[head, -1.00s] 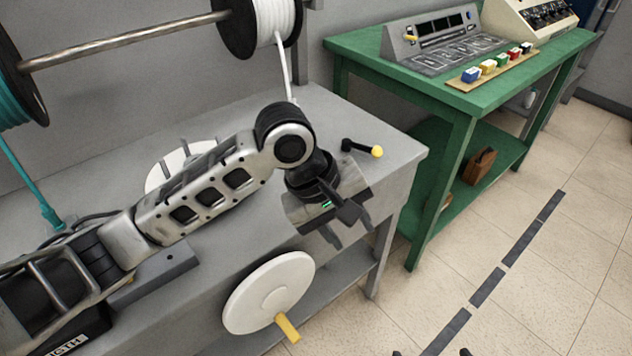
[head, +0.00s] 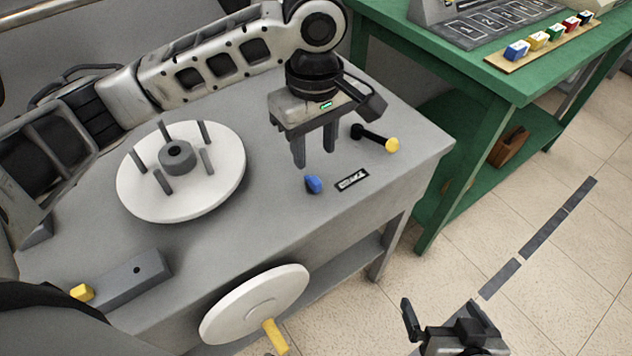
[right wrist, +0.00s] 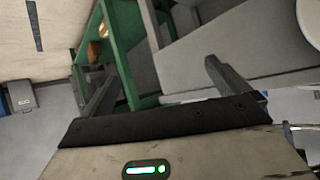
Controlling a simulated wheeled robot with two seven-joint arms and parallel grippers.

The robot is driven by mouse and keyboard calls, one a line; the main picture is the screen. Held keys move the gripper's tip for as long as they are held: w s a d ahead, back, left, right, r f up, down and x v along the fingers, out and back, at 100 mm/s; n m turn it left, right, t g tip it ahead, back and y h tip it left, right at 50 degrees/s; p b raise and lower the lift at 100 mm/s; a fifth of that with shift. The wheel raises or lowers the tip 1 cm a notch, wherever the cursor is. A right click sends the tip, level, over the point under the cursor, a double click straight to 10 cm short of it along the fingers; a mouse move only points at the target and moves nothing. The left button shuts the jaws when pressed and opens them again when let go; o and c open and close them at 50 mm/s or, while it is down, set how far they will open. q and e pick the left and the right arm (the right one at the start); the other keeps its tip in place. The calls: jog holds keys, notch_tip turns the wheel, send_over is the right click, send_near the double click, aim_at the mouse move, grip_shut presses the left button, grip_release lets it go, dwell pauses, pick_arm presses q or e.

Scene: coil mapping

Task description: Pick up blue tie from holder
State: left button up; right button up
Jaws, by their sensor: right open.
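The tie holder (head: 545,47), a wooden strip on the green table, carries a row of coloured ties. The blue tie (head: 517,50) is at its near left end. My right gripper (head: 447,328) is low at the bottom of the head view, over the floor and well apart from the holder. Its fingers are spread and empty in the right wrist view (right wrist: 165,82). My left gripper (head: 315,160) hangs fingers down over the grey table, open with nothing between its fingers. A small blue piece (head: 313,184) lies on the grey table close below it.
A white disc with pegs (head: 220,180) lies on the grey table. A white wheel with a yellow handle (head: 255,305) is on its front. A yellow-knobbed lever (head: 375,138) stands near its right corner. Tiled floor is free at right.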

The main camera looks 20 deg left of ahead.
aim_at(315, 180)
pick_arm(q)
jog(key=f, duration=0.5)
jog(key=f+b, duration=0.1)
jog(key=f, duration=0.2)
jog(key=shift+w+f, duration=0.15)
jog(key=shift+w, duration=0.1)
grip_shut()
